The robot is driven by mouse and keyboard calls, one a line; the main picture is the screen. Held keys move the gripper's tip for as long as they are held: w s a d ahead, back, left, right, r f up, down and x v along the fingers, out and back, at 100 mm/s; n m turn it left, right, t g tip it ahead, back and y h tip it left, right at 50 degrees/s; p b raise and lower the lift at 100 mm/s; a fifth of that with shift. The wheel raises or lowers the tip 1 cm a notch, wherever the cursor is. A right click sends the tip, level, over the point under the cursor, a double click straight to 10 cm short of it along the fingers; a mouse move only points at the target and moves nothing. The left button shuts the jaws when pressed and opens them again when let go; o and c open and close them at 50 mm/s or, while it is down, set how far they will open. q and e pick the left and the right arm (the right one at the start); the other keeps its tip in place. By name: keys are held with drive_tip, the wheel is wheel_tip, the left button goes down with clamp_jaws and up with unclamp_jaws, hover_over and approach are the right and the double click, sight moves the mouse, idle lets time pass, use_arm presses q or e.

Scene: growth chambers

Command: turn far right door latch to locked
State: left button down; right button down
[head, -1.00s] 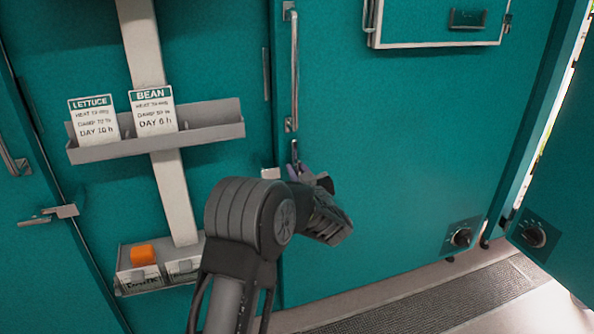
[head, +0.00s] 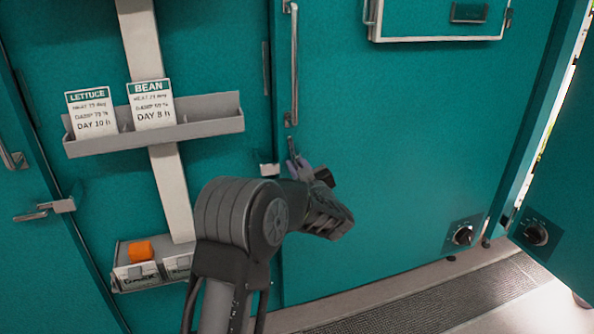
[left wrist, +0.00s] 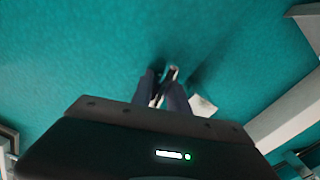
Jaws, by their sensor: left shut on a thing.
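The latch lever (head: 291,147) is a thin metal bar on the teal door (head: 400,140), below its long vertical handle (head: 293,65). Its top end sticks up past my fingers and leans slightly left. My left gripper (head: 298,168) is at the latch and shut on the lever. In the left wrist view the two dark fingers (left wrist: 164,92) close around the metal lever (left wrist: 173,73). The fingers and wrist hide the latch's pivot. A pale catch piece (head: 269,170) sits just left of the fingers, at the door's edge. My right gripper is out of view.
A grey card shelf (head: 200,130) with lettuce and bean cards is on the panel to the left. A lower holder (head: 125,282) carries an orange block (head: 140,251). Another latch (head: 45,210) lies flat at far left. Dials (head: 463,235) sit low at right.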

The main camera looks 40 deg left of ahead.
use_arm(q)
drive_tip(key=n+b, duration=0.1)
drive_tip(key=b, duration=0.1)
drive_tip(key=n+b, duration=0.1)
drive_tip(key=n, duration=0.1)
drive_tip(key=n+b, duration=0.2)
drive_tip(key=shift+f+b, duration=0.3)
drive_tip(key=shift+b, duration=0.05)
drive_tip(key=n+b, duration=0.8)
drive_tip(key=shift+r, duration=0.1)
drive_tip(key=shift+r+n+b, duration=0.2)
drive_tip(key=shift+n+b, duration=1.05)
drive_tip(key=shift+n, duration=0.25)
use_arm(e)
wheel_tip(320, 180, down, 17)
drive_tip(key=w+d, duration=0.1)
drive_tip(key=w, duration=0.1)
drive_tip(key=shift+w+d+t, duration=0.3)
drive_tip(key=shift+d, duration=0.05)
use_arm(q)
drive_tip(key=c, duration=1.3)
unclamp_jaws()
drive_tip(key=shift+d, duration=0.1)
drive_tip(key=p+v, duration=0.1)
drive_tip(key=v, duration=0.6)
drive_tip(key=shift+s+d, duration=0.2)
drive_tip(key=shift+d, duration=0.05)
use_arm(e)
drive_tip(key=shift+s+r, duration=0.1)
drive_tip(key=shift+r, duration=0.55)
